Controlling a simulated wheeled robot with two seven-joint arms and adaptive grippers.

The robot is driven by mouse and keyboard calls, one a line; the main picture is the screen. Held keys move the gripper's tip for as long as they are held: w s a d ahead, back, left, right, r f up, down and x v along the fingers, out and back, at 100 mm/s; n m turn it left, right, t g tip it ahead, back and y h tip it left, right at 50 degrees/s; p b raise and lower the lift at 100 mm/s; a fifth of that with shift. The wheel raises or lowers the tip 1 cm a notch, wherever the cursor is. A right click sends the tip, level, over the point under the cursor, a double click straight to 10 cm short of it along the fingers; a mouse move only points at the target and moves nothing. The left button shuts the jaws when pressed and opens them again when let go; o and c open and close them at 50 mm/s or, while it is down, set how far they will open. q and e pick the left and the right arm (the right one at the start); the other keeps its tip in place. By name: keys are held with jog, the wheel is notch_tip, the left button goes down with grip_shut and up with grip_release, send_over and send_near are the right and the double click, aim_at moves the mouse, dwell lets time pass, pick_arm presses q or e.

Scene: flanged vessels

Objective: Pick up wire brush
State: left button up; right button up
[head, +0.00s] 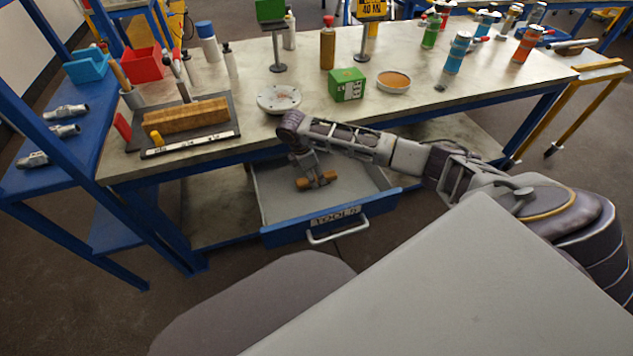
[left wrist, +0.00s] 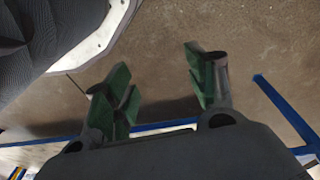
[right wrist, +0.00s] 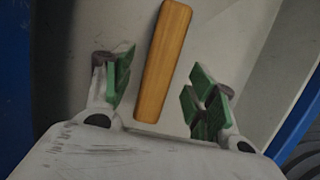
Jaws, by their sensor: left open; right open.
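The wire brush (right wrist: 163,62) shows in the right wrist view as a long wooden block lying in the grey drawer. My right gripper (head: 317,179) reaches down into the drawer over the brush. In the right wrist view my right gripper (right wrist: 164,88) is open, with the near part of the brush between its green-padded fingers; contact does not show. My left gripper (left wrist: 158,88) is open and empty above the floor, outside the head view.
The drawer (head: 330,219) labelled TOOLS is pulled out below the workbench (head: 310,100), with side walls around the brush. My right arm passes in front of the bench edge. The benchtop holds a round flange (head: 279,99), a green box (head: 346,85), bottles and a tray with a wooden block (head: 186,117).

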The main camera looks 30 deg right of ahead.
aim_at(315, 177)
jog(key=shift+f, duration=0.75)
pick_arm(q)
jog(key=shift+w+d+r+b, duration=0.15)
jog(key=shift+r+b, duration=0.3)
jog(key=shift+r, duration=0.65)
pick_arm(e)
jog(key=shift+x, duration=0.85)
jog(key=shift+c, duration=0.5)
jog(key=c, duration=1.2)
jog(key=shift+o, duration=0.2)
jog(key=shift+r, duration=0.25)
jog(key=shift+r, duration=0.6)
pick_arm(q)
notch_tip(315, 177, down, 8)
jog(key=a+p, duration=0.1)
jog(key=p, duration=0.1)
jog(key=shift+s+a+r+p, duration=0.15)
jog(key=shift+s+a+p, duration=0.1)
jog(key=shift+a+p, duration=0.15)
pick_arm(e)
jog(key=shift+r, duration=4.25)
